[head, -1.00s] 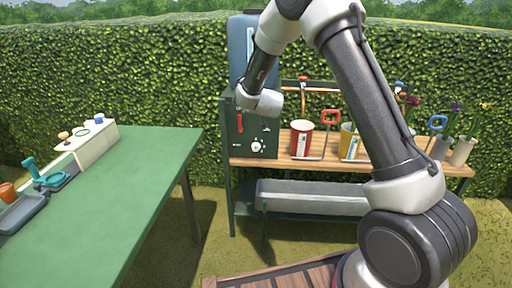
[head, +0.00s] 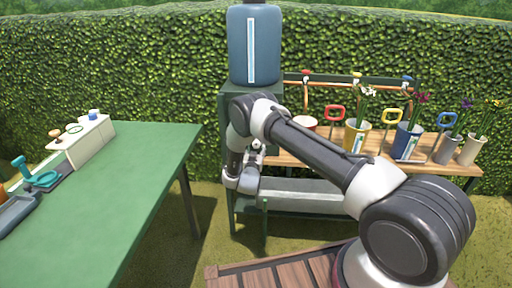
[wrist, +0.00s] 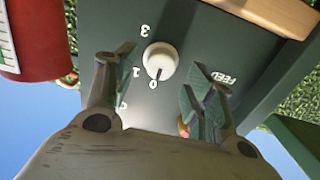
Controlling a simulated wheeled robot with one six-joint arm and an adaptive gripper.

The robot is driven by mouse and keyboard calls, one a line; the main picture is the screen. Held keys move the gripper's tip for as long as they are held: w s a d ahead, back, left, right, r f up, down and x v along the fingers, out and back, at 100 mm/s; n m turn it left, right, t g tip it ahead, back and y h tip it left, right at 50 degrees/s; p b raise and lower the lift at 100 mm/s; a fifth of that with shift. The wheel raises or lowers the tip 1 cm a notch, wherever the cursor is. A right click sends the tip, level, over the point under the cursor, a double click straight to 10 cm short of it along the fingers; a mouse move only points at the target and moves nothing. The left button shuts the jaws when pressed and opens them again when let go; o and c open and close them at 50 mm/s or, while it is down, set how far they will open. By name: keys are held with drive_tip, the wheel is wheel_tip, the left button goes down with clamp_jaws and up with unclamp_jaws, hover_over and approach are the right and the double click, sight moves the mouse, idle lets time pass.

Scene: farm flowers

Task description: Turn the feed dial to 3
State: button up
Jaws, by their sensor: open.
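The feed dial (wrist: 160,60) is a round white knob on a dark green panel (wrist: 185,22) in the wrist view. A small dark mark on the knob's lower edge points toward the 0. The figures 1 and 3 show to its left, and the word FEED (wrist: 217,75) to its right. My gripper (wrist: 158,78) is open and empty. One finger is left of the dial and the other is to its lower right, with the knob showing between them. I cannot tell whether they touch it. In the head view my arm hides the dial.
A blue-grey hopper (head: 254,50) stands above the dial's cabinet. A red pot (wrist: 35,40) is close beside the panel in the wrist view. A wooden shelf (head: 290,158) holds several pots. A green table (head: 135,170) stands at the left, with open grass between.

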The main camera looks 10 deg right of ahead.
sight(256, 144)
drive_tip(key=shift+x, duration=1.4)
drive_tip(key=c, duration=1)
